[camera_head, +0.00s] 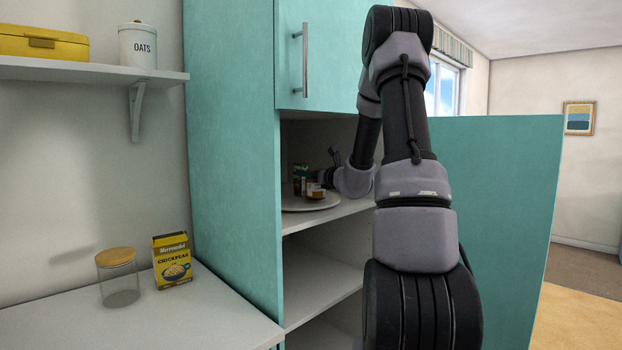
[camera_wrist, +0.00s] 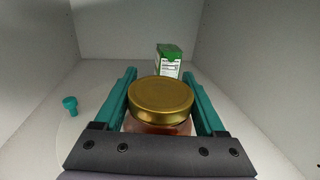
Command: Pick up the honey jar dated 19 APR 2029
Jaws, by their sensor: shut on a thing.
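A jar with a gold lid (camera_wrist: 161,97) and reddish-amber contents is between the two teal fingers of my gripper (camera_wrist: 163,100) in the wrist view. The fingers are shut on its sides. Its label and any date are hidden from this angle. In the head view my gripper (camera_head: 324,178) is small and reaches into the open teal cupboard, over a round pale tray (camera_head: 300,204) on the upper shelf. Small items on the tray are too small there to tell apart.
A green and white carton (camera_wrist: 168,60) stands beyond the jar. A small teal knob-like thing (camera_wrist: 70,104) is at the left. Cupboard walls close in on both sides. The open door (camera_head: 500,200) stands right of my arm.

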